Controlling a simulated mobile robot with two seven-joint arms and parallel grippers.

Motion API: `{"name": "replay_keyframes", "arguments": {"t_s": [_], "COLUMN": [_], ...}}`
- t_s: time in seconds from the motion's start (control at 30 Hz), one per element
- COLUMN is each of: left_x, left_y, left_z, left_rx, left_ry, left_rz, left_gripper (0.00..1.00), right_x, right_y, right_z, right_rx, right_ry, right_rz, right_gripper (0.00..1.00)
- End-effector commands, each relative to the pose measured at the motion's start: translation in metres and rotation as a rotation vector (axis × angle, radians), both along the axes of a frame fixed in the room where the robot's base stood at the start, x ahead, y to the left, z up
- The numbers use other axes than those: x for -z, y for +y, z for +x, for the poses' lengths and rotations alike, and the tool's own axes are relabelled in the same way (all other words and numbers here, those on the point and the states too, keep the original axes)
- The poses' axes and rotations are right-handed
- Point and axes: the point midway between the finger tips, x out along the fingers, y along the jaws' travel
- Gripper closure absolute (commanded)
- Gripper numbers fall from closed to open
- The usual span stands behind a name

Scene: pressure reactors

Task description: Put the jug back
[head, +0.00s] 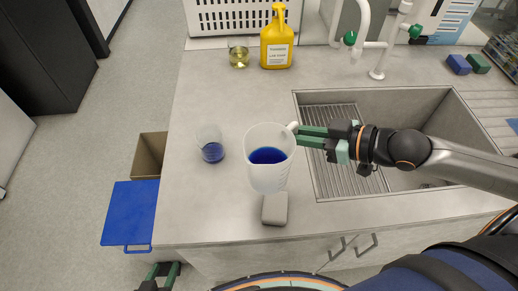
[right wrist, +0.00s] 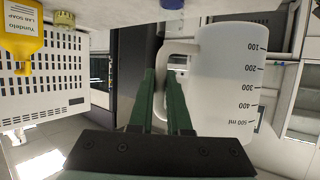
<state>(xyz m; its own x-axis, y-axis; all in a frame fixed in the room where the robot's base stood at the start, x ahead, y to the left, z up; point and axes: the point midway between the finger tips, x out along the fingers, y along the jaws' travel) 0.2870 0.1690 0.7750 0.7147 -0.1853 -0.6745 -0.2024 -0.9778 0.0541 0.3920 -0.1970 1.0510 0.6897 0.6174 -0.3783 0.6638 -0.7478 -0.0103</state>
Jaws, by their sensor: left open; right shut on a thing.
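The jug (head: 268,172) is a translucent white measuring jug with blue liquid in it, near the front of the counter in the head view. My right gripper (head: 297,132) is shut on its handle. In the right wrist view the jug (right wrist: 225,85) shows its ml scale, with the handle between the green fingers of the gripper (right wrist: 168,90). I cannot tell whether the jug's base touches the counter. My left gripper (head: 165,272) is open and empty at the bottom edge, below the counter front.
A glass beaker (head: 211,145) with blue liquid stands left of the jug. A grey block (head: 275,209) lies in front. The sink (head: 400,105) is to the right. A yellow soap bottle (head: 277,40) and a beaker (head: 239,54) stand behind. The counter's middle is clear.

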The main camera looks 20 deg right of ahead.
Motion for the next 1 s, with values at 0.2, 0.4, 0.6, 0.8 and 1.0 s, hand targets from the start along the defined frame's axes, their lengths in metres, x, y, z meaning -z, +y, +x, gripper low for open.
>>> {"name": "replay_keyframes", "arguments": {"t_s": [0.2,0.4,0.6,0.8,1.0], "left_x": [0.000,0.001,-0.001,-0.002,-0.003], "left_y": [0.000,0.000,0.000,0.000,0.000], "left_z": [0.000,0.000,0.000,0.000,0.000], "left_rx": [-0.001,-0.001,0.000,0.000,0.000], "left_ry": [0.001,0.001,0.000,0.000,0.000], "left_rz": [-0.001,-0.001,0.000,0.000,0.000], "left_gripper": [0.50,0.50,0.50,0.50,0.50], "right_x": [-0.001,0.006,0.013,0.021,0.027], "right_y": [-0.001,-0.009,-0.016,-0.024,-0.030], "right_z": [0.004,0.021,0.036,0.050,0.063], "right_rx": [-0.001,0.001,0.000,0.005,0.003], "right_ry": [-0.005,-0.007,-0.005,-0.002,-0.004], "right_rz": [0.004,0.001,0.005,0.002,0.006], "right_gripper": [1.00,1.00,1.00,1.00,1.00]}}
